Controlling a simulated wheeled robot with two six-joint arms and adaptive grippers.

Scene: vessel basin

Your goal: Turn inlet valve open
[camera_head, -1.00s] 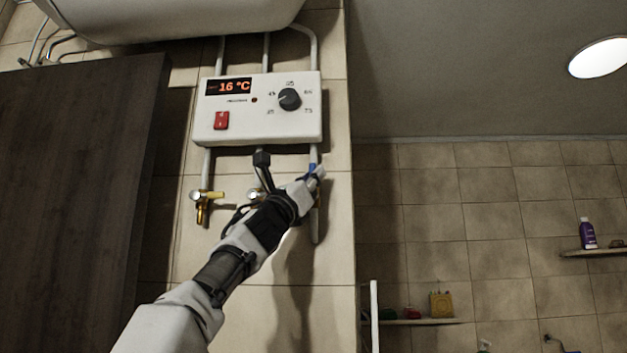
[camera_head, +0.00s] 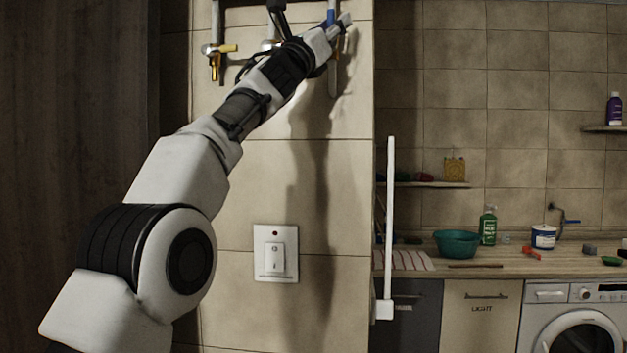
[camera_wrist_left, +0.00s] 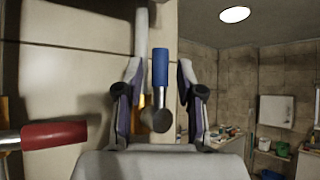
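A valve with a blue handle (camera_head: 331,14) is on the rightmost pipe, at the top of the head view. In the left wrist view the blue handle (camera_wrist_left: 160,68) stands upright, with a dark round end below it. My left gripper (camera_head: 340,30) is at this valve, partly covering it. In the left wrist view its two fingers (camera_wrist_left: 162,100) are spread, one on each side of the handle, with gaps visible. A red handle (camera_wrist_left: 55,135) shows at the left of that view. My right gripper is not in view. No label shows which valve is the inlet.
A yellow-handled valve (camera_head: 215,58) is on the left pipe. A white wall switch (camera_head: 276,253) is below my arm. A dark panel (camera_head: 75,120) stands at the left. At the right are a counter (camera_head: 480,262) with a green bowl (camera_head: 456,243) and a washing machine (camera_head: 575,320).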

